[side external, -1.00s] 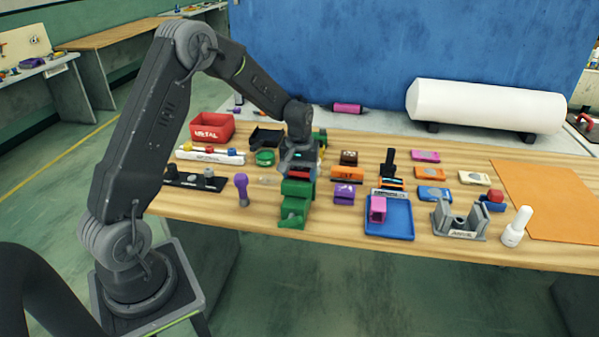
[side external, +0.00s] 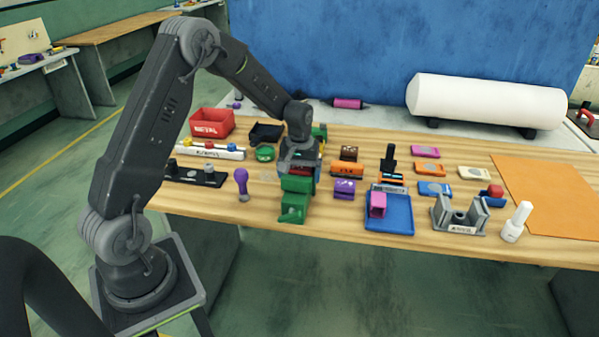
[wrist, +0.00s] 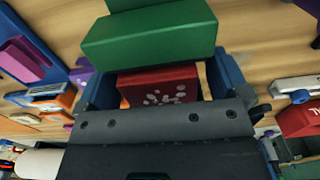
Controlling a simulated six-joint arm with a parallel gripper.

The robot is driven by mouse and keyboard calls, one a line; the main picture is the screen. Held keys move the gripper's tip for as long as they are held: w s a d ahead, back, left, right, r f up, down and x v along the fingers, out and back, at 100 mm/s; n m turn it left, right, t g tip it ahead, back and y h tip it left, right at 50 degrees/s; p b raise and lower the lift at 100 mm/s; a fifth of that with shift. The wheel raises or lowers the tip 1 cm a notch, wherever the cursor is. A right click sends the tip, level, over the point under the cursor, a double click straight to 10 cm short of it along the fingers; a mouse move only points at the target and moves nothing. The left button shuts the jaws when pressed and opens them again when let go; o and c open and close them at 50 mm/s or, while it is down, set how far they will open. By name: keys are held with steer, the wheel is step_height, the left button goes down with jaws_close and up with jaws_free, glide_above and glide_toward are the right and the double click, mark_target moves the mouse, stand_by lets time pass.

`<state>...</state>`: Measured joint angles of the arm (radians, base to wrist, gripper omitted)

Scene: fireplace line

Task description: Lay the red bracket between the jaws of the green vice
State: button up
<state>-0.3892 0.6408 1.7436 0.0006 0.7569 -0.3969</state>
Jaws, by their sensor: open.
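The green vice (side external: 294,209) stands near the table's front edge; in the wrist view one large green jaw block (wrist: 150,40) fills the top. The red bracket (wrist: 160,84), with pale spots on its face, sits right beside that block. Whether it rests on the vice is unclear, and the far jaw is hidden by my gripper. My gripper (wrist: 163,80) is open, its blue fingers on either side of the bracket, with a gap showing at the right finger. In the side view my gripper (side external: 300,163) is low over the vice's far end and mostly hides the bracket.
A purple-handled tool (side external: 242,184) stands left of the vice. An orange block (side external: 347,170) and a purple block (side external: 344,189) are close on its right. A blue tray (side external: 391,226) with a pink piece and a grey fixture (side external: 459,217) stand further right.

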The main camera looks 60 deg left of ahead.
steer(key=shift+r, duration=2.55)
step_height(320, 180, up, 13)
steer(key=s+d+r+m+t, duration=0.1)
steer(key=s+d+r+m, duration=0.1)
steer(key=s+d+r, duration=0.35)
steer(key=s+d+f+m+t, duration=0.1)
steer(key=s+d+m+t, duration=0.1)
steer(key=s+d, duration=0.4)
steer(key=s+d+m+t, duration=0.2)
steer(key=s+d+m, duration=0.3)
steer(key=s, duration=0.7)
steer(key=shift+d+f+t, duration=0.3)
steer(key=shift+d+f, duration=0.1)
steer(key=shift+d, duration=0.15)
